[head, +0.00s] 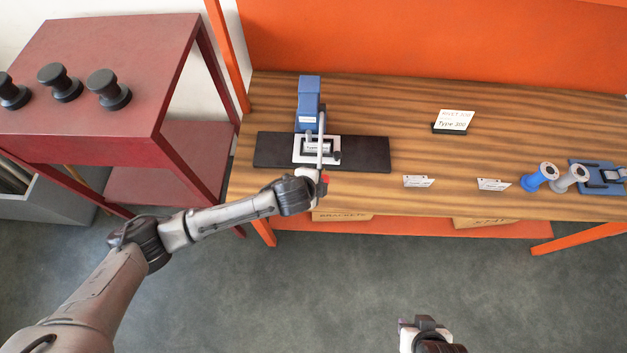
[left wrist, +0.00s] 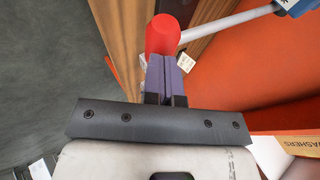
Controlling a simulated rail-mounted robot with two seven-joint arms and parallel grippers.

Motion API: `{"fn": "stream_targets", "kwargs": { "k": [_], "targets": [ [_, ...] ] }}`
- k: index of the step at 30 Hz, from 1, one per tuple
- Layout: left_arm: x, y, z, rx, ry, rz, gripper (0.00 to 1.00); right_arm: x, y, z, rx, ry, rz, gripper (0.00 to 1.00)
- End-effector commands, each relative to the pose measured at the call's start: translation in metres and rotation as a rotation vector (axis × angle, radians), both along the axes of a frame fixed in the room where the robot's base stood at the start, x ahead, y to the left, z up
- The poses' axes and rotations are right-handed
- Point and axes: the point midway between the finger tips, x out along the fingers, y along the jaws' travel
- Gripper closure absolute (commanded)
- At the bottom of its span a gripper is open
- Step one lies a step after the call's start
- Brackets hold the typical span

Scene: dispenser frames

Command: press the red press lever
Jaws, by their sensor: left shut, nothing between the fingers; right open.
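The press has a blue body (head: 308,90) and stands on a black base plate (head: 272,150) on the wooden bench. Its grey lever rod (head: 321,130) reaches toward the bench's front edge and ends in a red knob (head: 324,178). The knob also shows large in the left wrist view (left wrist: 162,35), with the rod (left wrist: 225,24) running to the upper right. My left gripper's purple fingers (left wrist: 166,64) are shut and empty, tips right at the knob; I cannot tell whether they touch it. My right gripper (head: 423,326) is open, low in front of the bench, partly cut off.
A red side table (head: 110,60) with several black knobbed pieces stands at the left. Label cards, including a Type card (head: 454,120), blue and grey spools (head: 540,177) and a blue fixture (head: 598,178) are on the bench. Boxes show below its front edge.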

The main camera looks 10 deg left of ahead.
Motion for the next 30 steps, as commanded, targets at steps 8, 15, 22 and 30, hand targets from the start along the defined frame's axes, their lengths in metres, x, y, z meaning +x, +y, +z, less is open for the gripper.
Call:
{"fn": "stream_targets", "kwargs": {
  "k": [8, 15, 22, 30],
  "targets": [
    [-0.006, 0.006, -0.015, 0.016, 0.030, 0.010, 1.00, 0.000, -0.001, 0.000, -0.002, 0.000, 0.001, 0.57],
    [-0.012, 0.003, 0.010, 0.014, 0.023, 0.005, 1.00, 0.001, -0.003, 0.029, -0.011, -0.002, 0.007, 0.57],
    [-0.021, -0.001, 0.041, 0.005, 0.009, -0.005, 1.00, 0.000, -0.004, 0.061, -0.012, -0.002, 0.009, 0.57],
    [-0.055, 0.008, 0.075, 0.002, 0.003, -0.006, 1.00, 0.000, -0.002, 0.048, -0.007, 0.001, 0.004, 0.57]
  ]
}}
